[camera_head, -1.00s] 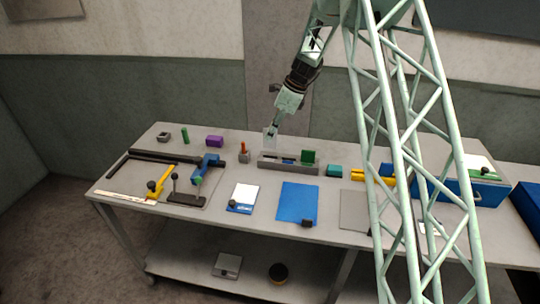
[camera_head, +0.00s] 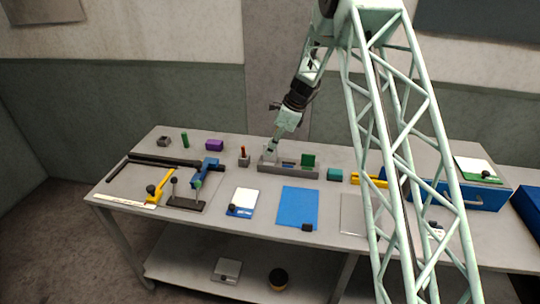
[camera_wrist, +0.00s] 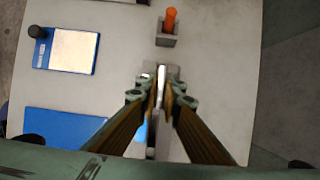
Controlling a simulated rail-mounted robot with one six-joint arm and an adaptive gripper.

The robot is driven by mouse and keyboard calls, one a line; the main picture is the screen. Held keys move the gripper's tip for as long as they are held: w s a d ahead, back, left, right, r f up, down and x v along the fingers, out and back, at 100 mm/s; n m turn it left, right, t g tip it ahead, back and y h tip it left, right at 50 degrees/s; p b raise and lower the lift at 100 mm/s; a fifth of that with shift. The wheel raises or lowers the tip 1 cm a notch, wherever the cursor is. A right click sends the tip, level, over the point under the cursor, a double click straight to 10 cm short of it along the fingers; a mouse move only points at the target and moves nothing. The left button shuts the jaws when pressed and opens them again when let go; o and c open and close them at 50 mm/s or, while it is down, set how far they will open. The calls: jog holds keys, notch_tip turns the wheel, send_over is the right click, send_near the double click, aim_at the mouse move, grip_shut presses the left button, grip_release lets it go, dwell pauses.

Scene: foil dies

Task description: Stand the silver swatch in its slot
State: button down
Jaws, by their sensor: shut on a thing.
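The silver swatch (camera_head: 269,155) is a pale thin plate at the left end of the grey slotted rack (camera_head: 300,174). My gripper (camera_head: 272,144) is above that end of the rack, shut on the swatch's upper part. The swatch looks roughly upright, with its lower edge down at the rack; I cannot tell how deep it sits in a slot. In the wrist view my gripper (camera_wrist: 163,88) points down over the rack, its fingers hiding most of the swatch. A green swatch (camera_head: 309,160) stands at the rack's right end, and a low blue piece (camera_head: 287,164) shows mid-rack.
A grey block with an orange peg (camera_head: 244,155) stands just left of the rack, and a teal block (camera_head: 334,174) just right. A white-and-blue pad (camera_head: 243,200) and a blue sheet (camera_head: 297,205) lie in front. A purple block (camera_head: 214,145) is at the back left.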

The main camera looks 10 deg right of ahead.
jog(key=shift+f, duration=1.35)
jog(key=shift+f, duration=0.1)
jog(key=c, duration=2.8)
grip_release()
jog(key=v, duration=1.2)
jog(key=shift+p, duration=0.4)
